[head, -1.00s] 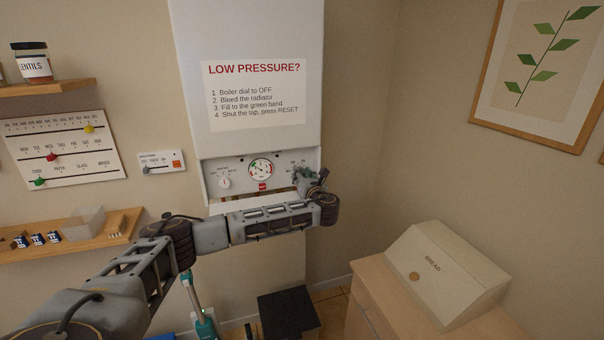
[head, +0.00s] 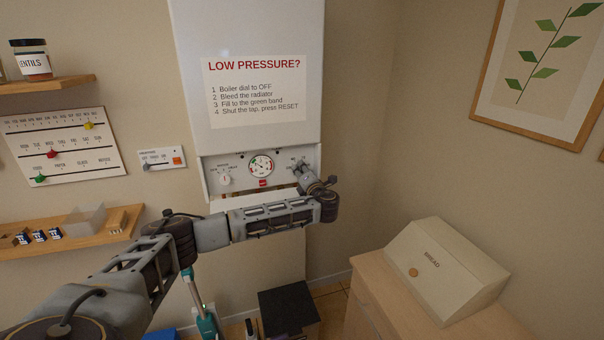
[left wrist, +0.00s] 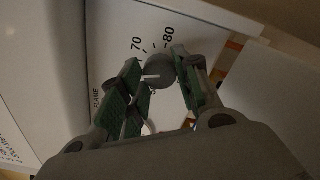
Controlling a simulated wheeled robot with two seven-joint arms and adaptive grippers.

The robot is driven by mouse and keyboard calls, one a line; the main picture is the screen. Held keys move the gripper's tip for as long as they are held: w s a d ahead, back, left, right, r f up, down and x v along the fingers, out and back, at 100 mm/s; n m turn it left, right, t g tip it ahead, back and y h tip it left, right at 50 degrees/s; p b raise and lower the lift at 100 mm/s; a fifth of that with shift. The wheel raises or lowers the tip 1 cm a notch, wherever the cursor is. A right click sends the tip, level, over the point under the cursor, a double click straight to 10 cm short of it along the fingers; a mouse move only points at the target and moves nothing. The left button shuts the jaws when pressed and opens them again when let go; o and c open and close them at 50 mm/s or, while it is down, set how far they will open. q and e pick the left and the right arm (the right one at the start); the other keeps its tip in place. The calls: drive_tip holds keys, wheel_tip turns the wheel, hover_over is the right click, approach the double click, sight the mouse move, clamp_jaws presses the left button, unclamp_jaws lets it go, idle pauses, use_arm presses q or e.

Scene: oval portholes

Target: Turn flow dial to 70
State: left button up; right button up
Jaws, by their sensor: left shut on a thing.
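The flow dial, a small round grey knob (left wrist: 162,68) with a white pointer line, shows in the left wrist view. The printed marks 70 (left wrist: 137,43) and 80 (left wrist: 168,32) stand beyond it. The pointer line lies toward the left, below the 70; the mark at its end is hidden by a finger. My left gripper (left wrist: 158,78) is shut on the knob, one green-padded finger on each side. My right gripper is out of view.
Left on the panel are another white dial (head: 225,179), a round gauge (head: 261,166) and a red button (head: 263,183). The white boiler (head: 247,45) rises above. A wooden shelf (head: 80,238) is at the left; a bread box (head: 442,270) stands at the lower right.

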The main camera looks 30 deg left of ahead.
use_arm(q)
drive_tip(key=shift+m, duration=2.7)
drive_tip(key=shift+f+m, duration=0.1)
drive_tip(key=shift+m, duration=1.9)
drive_tip(key=o, duration=1)
drive_tip(key=shift+v, duration=6.05)
